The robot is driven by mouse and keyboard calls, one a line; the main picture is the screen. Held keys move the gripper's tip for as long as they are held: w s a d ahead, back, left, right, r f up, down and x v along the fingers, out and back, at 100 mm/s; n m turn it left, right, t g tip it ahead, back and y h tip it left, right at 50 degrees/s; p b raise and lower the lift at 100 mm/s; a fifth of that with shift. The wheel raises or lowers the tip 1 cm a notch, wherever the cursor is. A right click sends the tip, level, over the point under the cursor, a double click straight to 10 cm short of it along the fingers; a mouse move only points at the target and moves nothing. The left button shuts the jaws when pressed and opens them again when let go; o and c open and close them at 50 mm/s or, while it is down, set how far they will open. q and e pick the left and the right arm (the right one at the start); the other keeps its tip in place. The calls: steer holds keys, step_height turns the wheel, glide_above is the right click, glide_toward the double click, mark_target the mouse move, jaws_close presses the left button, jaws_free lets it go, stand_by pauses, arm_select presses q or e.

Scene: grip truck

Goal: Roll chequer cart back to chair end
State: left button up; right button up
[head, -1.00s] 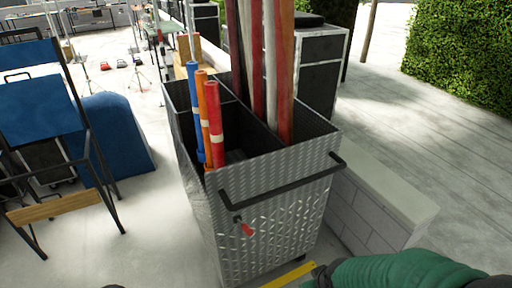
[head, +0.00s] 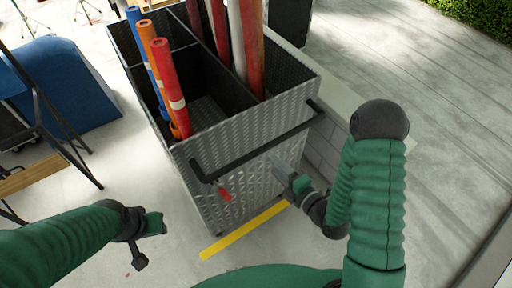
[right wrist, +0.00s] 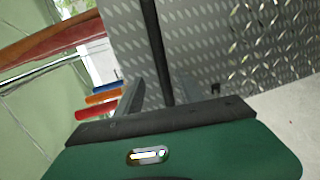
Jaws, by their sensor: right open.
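The chequer cart (head: 245,140) is an open-topped bin of patterned metal, upright in the middle of the head view. My right gripper (head: 281,172) is open, below the bar, close to the near face. In the right wrist view its two fingers (right wrist: 160,95) appear either side of the bar (right wrist: 152,40); I cannot tell how deep the bar sits. My left gripper (head: 152,225) is left of the cart, apart from it; its jaw opening is unclear.
Blue, orange and red tubes (head: 168,85) and long poles (head: 250,50) stand in the cart. A low block wall (head: 318,145) borders its right side. A chair frame (head: 55,120) and blue rounded object (head: 65,85) stand left. A yellow strip (head: 243,230) lies on the floor.

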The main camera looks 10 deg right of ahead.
mark_target(263, 152)
steer(key=p+x, duration=0.1)
steer(key=x, duration=0.3)
steer(key=shift+w, duration=0.35)
steer(key=p+x, duration=0.1)
steer(key=x, duration=0.7)
steer(key=shift+w+d+f+p, duration=0.15)
steer(key=shift+w+f+p, duration=0.05)
steer(key=shift+f+p, duration=0.1)
steer(key=c, duration=0.4)
steer(key=shift+d, duration=0.3)
jaws_close()
arm_select(q)
steer(key=shift+w+d+r, duration=0.2)
steer(key=shift+d+r, duration=0.1)
steer(key=shift+r, duration=0.05)
arm_select(e)
steer(key=shift+s+a+f, duration=0.1)
